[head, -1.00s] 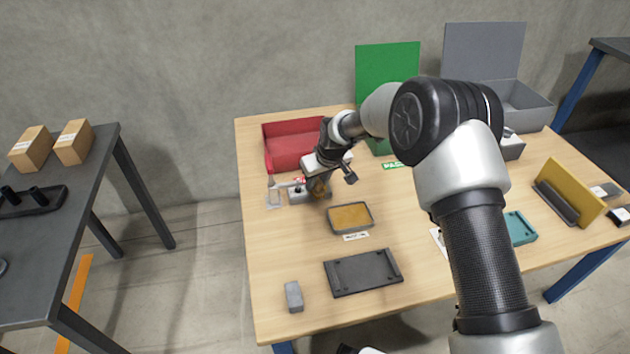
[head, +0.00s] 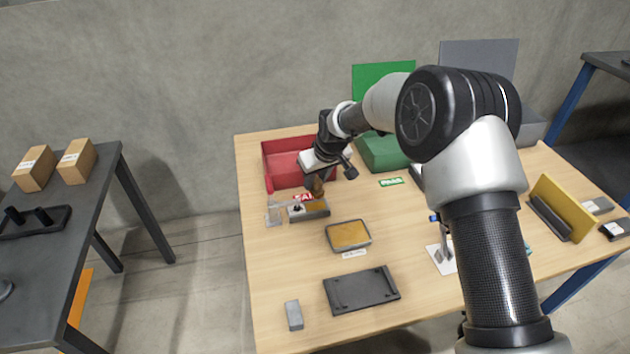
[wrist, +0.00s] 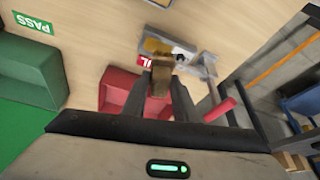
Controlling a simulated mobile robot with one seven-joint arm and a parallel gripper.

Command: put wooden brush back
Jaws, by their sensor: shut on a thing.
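The wooden brush (head: 317,188) is a small brown piece held upright between the jaws of my gripper (head: 312,180). In the wrist view the brush (wrist: 160,76) sits between the two dark fingers of my gripper (wrist: 161,88), which are shut on it. The brush is just above a small grey fixture (head: 308,210) that has a brown patch and a dark knob. In the wrist view this fixture (wrist: 190,58) lies just beyond the brush. I cannot tell whether the brush touches it.
A red bin (head: 290,176) stands behind the fixture, with a green bin (head: 385,152) to its right. A clear piece (head: 273,213) is left of the fixture. A tray with a tan surface (head: 348,235) and a black tray (head: 361,291) are in front.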

